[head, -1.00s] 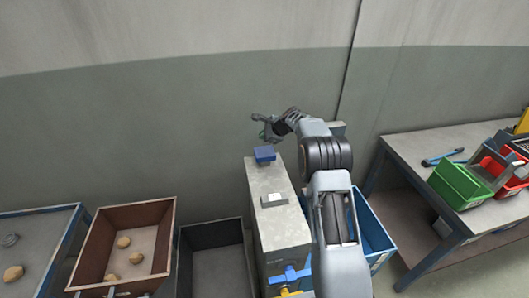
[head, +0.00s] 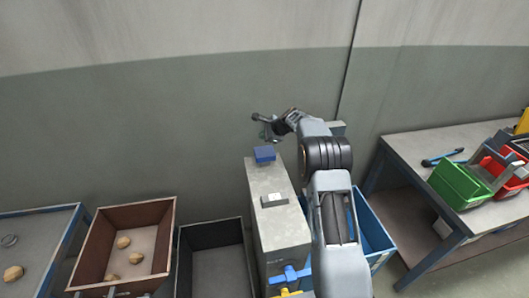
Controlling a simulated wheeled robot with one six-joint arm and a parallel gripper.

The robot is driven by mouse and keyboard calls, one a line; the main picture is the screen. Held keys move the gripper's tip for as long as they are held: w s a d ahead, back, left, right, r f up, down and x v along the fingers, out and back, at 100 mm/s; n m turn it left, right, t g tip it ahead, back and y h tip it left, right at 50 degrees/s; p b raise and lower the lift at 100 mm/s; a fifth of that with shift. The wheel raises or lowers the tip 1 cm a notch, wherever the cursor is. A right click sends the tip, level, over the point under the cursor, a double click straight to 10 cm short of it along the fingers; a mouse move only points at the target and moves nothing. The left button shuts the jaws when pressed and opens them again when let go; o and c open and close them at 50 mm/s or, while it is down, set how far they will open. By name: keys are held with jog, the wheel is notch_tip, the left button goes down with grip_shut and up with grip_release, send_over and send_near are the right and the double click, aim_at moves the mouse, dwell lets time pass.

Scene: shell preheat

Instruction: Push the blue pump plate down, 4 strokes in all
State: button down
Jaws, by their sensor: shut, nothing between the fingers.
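The blue pump plate (head: 264,154) sits at the far end of the top of a grey cabinet (head: 267,184). My gripper (head: 265,126) is just above and behind the plate, seen small and partly hidden by my wrist. Its fingers look shut and empty. A gap seems to show between it and the plate, but I cannot tell the exact height.
A small block with a pale label (head: 274,200) is on the cabinet top. Blue and yellow valve handles (head: 289,275) are at its front. A brown box (head: 108,273) holding several round lumps and an empty dark bin (head: 216,226) stand left; a workbench (head: 415,150) with coloured bins stands right.

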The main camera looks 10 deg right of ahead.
dwell(0.8)
notch_tip(320, 180, up, 4)
jog(key=p, duration=0.4)
jog(key=shift+f, duration=0.25)
jog(key=b, duration=0.6)
send_near(258, 149)
jog(key=shift+w+r+x, duration=0.1)
jog(key=shift+r+x, duration=0.05)
jog(key=shift+x, duration=1)
jog(key=shift+w+r+x, duration=0.1)
jog(key=shift+x, duration=1.1)
jog(key=shift+a+f, duration=0.15)
jog(key=shift+f+b, duration=0.3)
jog(key=shift+b, duration=0.05)
